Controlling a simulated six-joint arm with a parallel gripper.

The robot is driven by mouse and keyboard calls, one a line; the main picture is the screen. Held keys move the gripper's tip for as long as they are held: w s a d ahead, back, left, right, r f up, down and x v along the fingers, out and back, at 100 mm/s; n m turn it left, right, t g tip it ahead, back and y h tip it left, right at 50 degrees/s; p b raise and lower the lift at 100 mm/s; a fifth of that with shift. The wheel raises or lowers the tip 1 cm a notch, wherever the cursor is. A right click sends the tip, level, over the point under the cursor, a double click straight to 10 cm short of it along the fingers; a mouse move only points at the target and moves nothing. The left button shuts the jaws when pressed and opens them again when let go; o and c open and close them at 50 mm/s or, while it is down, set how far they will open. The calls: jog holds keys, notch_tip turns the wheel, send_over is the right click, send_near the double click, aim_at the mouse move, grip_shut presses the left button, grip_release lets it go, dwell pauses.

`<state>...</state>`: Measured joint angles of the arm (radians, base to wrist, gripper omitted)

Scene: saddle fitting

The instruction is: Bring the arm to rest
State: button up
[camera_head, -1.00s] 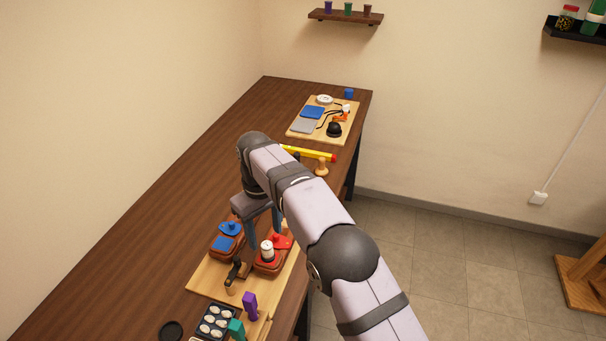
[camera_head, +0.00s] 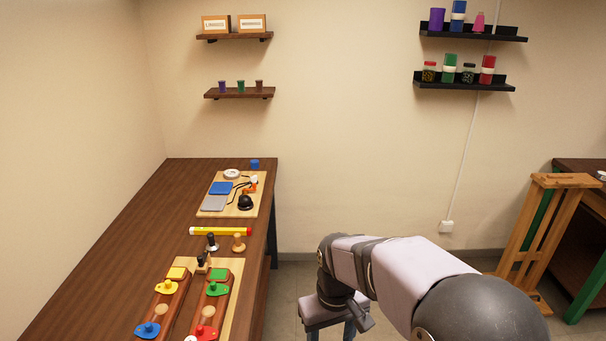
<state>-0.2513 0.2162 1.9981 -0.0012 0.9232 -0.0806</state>
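My gripper (camera_head: 331,331) hangs at the bottom middle of the picture, to the right of the wooden bench (camera_head: 130,228) and over the floor. Its two fingers stand apart with a gap between them, and nothing shows in the gap. The fingertips are cut off by the lower edge of the picture. My arm comes in from the lower right and bends down at the wrist. The gripper is apart from the bench and the things on it.
On the bench, a board holds wooden blocks with yellow (camera_head: 166,287), green (camera_head: 217,288), blue (camera_head: 148,329) and red (camera_head: 205,333) pieces. A yellow level (camera_head: 220,231) and a tool board (camera_head: 211,205) lie farther back. A wooden stand (camera_head: 541,225) is at the right.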

jog(key=s+d+f+m, duration=0.3)
jog(key=s+d, duration=0.6)
jog(key=s, duration=0.4)
jog(key=shift+f+m, duration=0.25)
jog(key=shift+m, duration=0.15)
